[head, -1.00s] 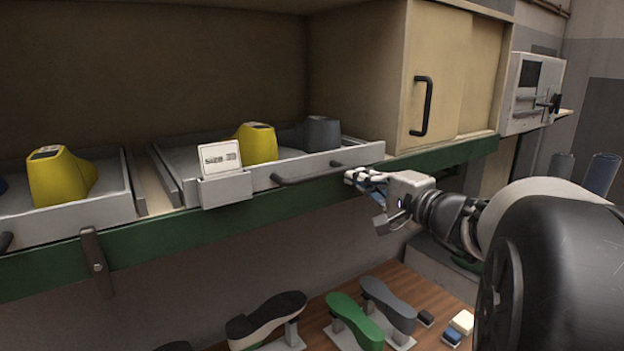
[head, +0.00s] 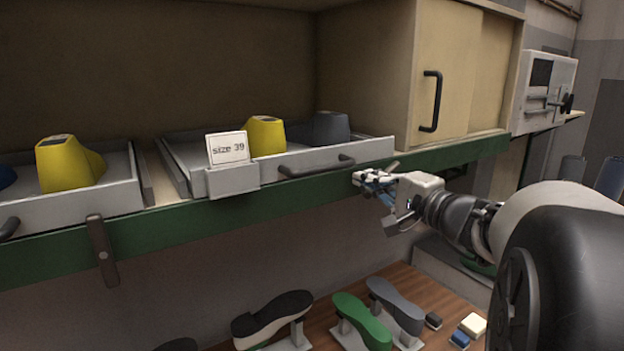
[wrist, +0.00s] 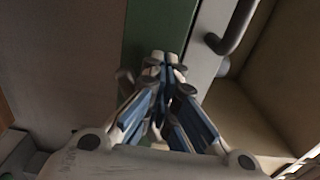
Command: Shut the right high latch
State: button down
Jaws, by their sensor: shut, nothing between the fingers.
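No latch is plainly visible at the right drawer (head: 330,170); my gripper covers part of the green rail (head: 240,208) there. One dark metal latch bar (head: 104,262) hangs nearly upright on the rail below the left drawer (head: 75,215). My gripper (head: 358,180) is shut and empty, just below the right end of the right drawer's handle (head: 318,168). In the wrist view its fingertips (wrist: 162,62) are together before the green rail (wrist: 160,25).
A cabinet door handle (head: 431,100) is above right. Soles on stands, including a green one (head: 360,322), are on the wooden surface below.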

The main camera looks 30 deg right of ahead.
jog(key=shift+f, duration=0.2)
jog(key=shift+f+b, duration=0.7)
jog(key=shift+b, duration=0.4)
jog(key=shift+a+f+b, duration=0.2)
jog(key=shift+f+b, duration=0.35)
jog(key=shift+b, duration=0.9)
jog(key=s+b, duration=0.2)
jog(key=s, duration=0.7)
jog(key=shift+d, duration=0.35)
